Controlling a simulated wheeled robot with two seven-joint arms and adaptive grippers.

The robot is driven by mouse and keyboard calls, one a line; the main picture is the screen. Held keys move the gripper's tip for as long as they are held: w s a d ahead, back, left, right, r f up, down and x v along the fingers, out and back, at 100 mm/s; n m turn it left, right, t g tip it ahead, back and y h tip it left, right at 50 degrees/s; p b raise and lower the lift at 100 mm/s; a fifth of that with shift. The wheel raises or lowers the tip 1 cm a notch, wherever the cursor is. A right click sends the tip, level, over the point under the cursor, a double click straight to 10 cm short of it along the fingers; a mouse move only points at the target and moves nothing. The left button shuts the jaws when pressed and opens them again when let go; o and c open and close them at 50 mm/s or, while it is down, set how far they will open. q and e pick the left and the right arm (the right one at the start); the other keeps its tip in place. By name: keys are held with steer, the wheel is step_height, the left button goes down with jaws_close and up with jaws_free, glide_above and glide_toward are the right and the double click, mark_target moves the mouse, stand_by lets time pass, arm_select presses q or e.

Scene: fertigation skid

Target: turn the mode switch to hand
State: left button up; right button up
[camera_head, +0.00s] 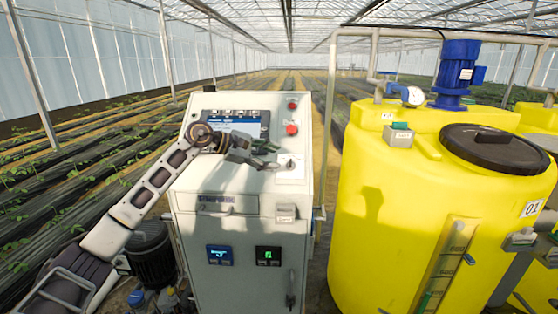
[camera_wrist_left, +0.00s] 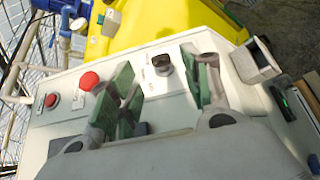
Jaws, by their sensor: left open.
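The mode switch (camera_wrist_left: 162,65) is a dark knob on a white plate on the sloped top of the grey control cabinet. In the head view the switch (camera_head: 290,163) shows small at the panel's right side. My left gripper (camera_head: 268,156) reaches over the panel from the left, its fingertips close to the switch. In the wrist view the left gripper (camera_wrist_left: 160,82) is open, with green-padded fingers on either side of the switch's position in the picture. The knob appears beyond the fingertips; I cannot tell any contact. The switch's label is too small to read. My right gripper is not in view.
Two red buttons, a lower one (camera_head: 292,129) and an upper one (camera_head: 292,105), sit near the switch. A screen (camera_head: 238,120) lies behind my arm. A grey box (camera_wrist_left: 255,62) sticks out near the panel edge. A yellow tank (camera_head: 385,220) stands close on the right.

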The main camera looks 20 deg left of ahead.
arm_select(q)
steer(key=shift+v, duration=2.75)
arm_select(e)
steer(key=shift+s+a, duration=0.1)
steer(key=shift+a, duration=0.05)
